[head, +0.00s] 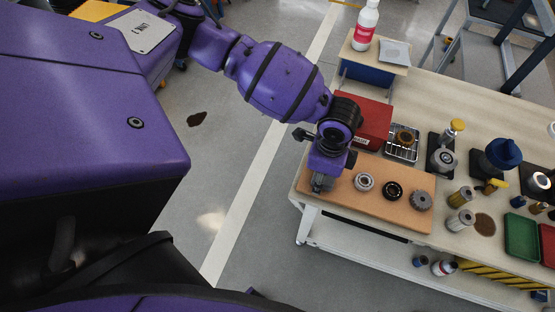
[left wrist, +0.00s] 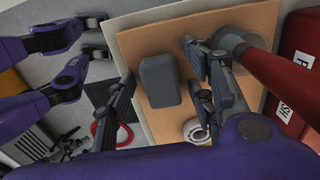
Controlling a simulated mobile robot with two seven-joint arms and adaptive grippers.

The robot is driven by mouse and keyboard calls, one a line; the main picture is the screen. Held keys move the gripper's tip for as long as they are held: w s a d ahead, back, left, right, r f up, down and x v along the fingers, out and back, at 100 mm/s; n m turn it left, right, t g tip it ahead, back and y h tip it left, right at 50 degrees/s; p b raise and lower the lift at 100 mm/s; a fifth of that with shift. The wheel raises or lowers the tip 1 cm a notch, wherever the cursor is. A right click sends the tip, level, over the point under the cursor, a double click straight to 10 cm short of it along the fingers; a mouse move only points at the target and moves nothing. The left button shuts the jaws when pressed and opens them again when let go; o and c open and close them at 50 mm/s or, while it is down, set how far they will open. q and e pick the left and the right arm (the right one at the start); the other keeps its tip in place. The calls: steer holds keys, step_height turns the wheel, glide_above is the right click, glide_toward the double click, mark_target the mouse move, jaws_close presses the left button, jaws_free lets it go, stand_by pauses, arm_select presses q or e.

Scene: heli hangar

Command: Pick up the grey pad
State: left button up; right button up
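In the left wrist view the grey pad (left wrist: 160,80) is a dark, rounded block on a tan board (left wrist: 185,18). My left gripper (left wrist: 165,85) is open there, with one dark finger on each side of the pad. I see a gap on both sides, and no contact is clear. In the head view my left gripper (head: 322,182) points down over the left end of the tan board (head: 400,212). It hides the pad there. My right gripper does not clearly show in either view.
A bearing ring (head: 363,182), a black ring (head: 392,190) and a gear (head: 420,200) stand right of the gripper. A red box (head: 375,122) is behind it. In the wrist view a red cylindrical thing (left wrist: 265,70) lies close to the right finger. Open floor lies left of the table.

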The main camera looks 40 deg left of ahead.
arm_select(q)
steer(key=c, duration=0.8)
steer(key=shift+o, duration=0.2)
steer(key=shift+w, duration=0.1)
steer(key=shift+r, duration=0.5)
step_height(320, 180, up, 2)
steer(key=shift+r, duration=0.2)
steer(key=s+d+r+p, duration=0.1)
steer(key=s+d+r, duration=0.7)
steer(key=d, duration=0.3)
steer(key=shift+s+r, duration=0.3)
steer(key=shift+r, duration=0.55)
